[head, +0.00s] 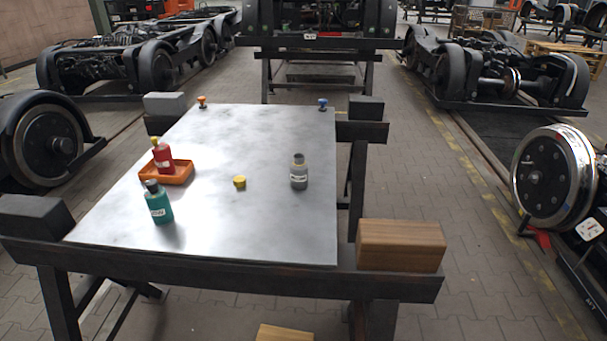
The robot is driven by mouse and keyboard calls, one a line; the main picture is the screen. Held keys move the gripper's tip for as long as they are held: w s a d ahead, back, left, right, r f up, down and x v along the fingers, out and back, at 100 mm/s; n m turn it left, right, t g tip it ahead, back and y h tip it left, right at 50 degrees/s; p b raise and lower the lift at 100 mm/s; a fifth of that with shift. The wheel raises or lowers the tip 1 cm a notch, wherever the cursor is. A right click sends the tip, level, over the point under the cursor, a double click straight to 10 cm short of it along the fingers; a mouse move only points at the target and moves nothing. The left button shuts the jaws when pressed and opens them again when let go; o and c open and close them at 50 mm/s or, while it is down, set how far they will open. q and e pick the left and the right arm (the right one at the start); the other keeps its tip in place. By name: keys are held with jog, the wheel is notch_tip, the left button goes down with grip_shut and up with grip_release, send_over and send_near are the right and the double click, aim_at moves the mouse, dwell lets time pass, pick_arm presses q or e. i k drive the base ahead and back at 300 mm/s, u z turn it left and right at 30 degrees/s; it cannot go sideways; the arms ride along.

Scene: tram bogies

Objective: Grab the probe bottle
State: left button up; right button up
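Three small labelled bottles are on the metal tabletop (235,210). A grey bottle (299,173) stands upright right of the middle, with a grey neck and no coloured cap visible. A teal bottle (159,204) with a dark cap stands at the front left. A red bottle (163,158) with a yellow top stands in an orange tray (181,174) behind it. The labels are too small to read surely, so I cannot tell which is the probe bottle. A yellow cap-like piece (239,182) lies between the grey and teal bottles. Neither gripper shows.
An orange knob (202,102) and a blue knob (323,104) sit at the table's far corners. A wooden block (400,246) is at the front right corner, on the dark trestle beam. Wheeled bogies (495,75) stand around. The table's front middle is clear.

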aim_at(298, 169)
jog(key=k, duration=1.65)
jog(key=z, duration=1.35)
jog(key=i, duration=5.2)
jog(key=u, duration=4.7)
jog(key=i, duration=1)
jog(key=u, duration=0.05)
